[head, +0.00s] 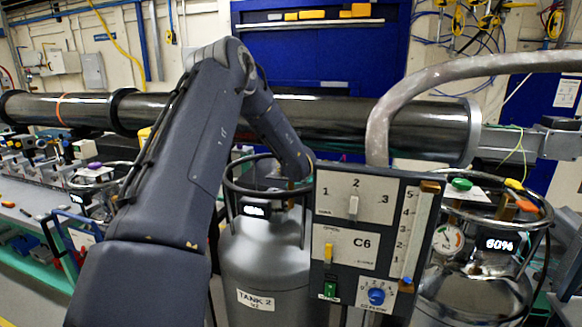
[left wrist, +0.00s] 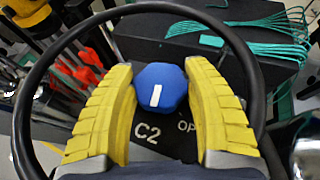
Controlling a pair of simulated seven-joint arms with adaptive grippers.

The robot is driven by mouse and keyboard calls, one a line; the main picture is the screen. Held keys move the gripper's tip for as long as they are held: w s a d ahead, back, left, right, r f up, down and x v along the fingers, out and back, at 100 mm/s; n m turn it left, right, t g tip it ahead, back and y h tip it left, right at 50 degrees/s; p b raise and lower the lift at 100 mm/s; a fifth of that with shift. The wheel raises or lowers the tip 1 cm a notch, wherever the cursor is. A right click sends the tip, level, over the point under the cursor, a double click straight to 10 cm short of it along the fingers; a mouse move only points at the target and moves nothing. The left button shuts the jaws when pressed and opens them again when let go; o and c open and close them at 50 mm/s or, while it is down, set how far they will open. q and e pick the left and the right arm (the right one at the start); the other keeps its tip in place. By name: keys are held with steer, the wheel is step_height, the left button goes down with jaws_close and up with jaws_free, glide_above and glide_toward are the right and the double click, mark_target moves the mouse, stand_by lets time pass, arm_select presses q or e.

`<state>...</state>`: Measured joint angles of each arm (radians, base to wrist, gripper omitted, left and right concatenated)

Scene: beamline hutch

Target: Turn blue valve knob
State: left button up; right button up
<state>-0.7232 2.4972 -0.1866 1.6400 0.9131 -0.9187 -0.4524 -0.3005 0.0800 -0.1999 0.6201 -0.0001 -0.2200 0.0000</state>
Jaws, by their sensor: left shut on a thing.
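In the left wrist view, a blue faceted valve knob (left wrist: 160,88) with a white bar mark sits between the two yellow ribbed fingers of my left gripper (left wrist: 164,95). The fingers are shut on it from both sides. The white bar runs nearly straight up and down in that view. The dark surface by the knob (left wrist: 178,148) carries "C2" and a partly hidden "OP". In the head view my left arm reaches to the top of the grey tank marked TANK 2 (head: 262,262); the gripper and this knob are hidden there. My right gripper is not in view.
A dark ring (left wrist: 248,62) surrounds the fingers in the left wrist view. In the head view, a C6 control panel (head: 350,272) with its own blue dial (head: 376,296) stands right of the tank. Another tank reading 60% (head: 470,290) is farther right. A large dark pipe (head: 350,118) runs behind.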

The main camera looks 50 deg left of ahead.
arm_select(q)
steer(key=shift+n+g+y, duration=0.5)
steer(key=shift+n+g, duration=0.7)
steer(key=o, duration=1.2)
step_height(320, 180, up, 10)
